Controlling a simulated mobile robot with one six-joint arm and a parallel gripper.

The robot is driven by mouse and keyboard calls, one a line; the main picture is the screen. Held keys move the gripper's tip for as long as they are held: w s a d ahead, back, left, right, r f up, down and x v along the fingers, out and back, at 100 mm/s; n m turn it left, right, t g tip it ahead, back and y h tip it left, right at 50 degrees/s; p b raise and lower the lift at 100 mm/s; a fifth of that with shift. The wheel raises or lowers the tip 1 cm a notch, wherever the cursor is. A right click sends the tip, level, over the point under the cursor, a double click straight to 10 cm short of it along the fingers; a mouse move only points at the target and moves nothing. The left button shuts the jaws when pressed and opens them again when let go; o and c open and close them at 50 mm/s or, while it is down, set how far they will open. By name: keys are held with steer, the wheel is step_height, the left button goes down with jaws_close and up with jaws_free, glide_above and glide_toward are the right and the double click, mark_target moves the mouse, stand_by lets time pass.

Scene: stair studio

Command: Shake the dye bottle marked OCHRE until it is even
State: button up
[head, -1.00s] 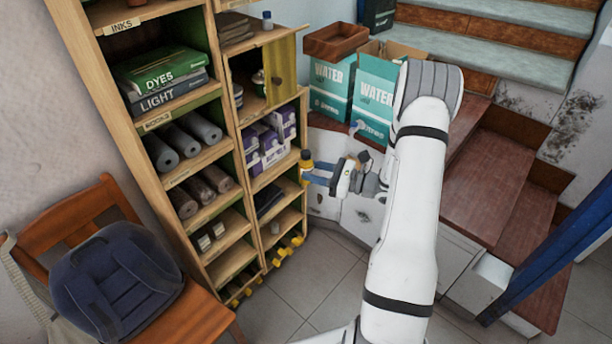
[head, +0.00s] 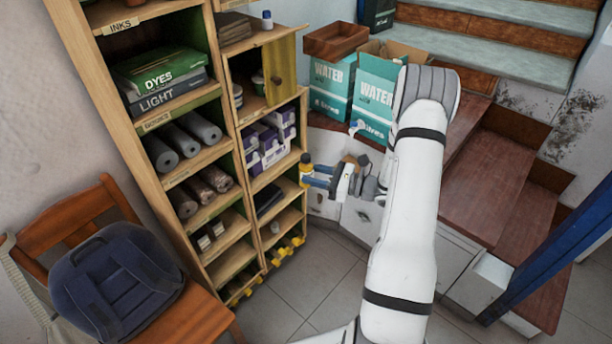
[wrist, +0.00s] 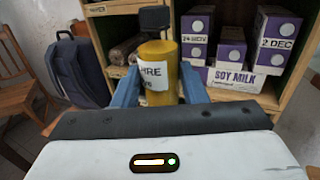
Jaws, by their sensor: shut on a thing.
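The dye bottle (wrist: 161,72) is ochre-yellow with a black cap and a white label; the letters "HRE" show on it in the wrist view. My gripper (wrist: 160,92) is shut on the bottle, with a blue finger on each side of it. The bottle looks roughly upright in the wrist view. In the head view the bottle (head: 306,168) is small, held at the tips of my gripper (head: 312,177), in front of the shelf's right edge. Its lower part is hidden behind my gripper in the wrist view.
The wooden shelf (head: 152,180) stands close to the left, with purple soy milk cartons (head: 272,138) on it. Teal water boxes (head: 374,92) stand behind my gripper, beside the stairs (head: 485,190). A chair (head: 190,318) with a blue backpack (head: 118,283) is at lower left. Tiled floor (head: 318,275) is clear.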

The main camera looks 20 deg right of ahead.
step_height(320, 180, up, 11)
step_height(320, 180, down, 14)
stand_by(2.2)
steer(key=shift+s, duration=0.1)
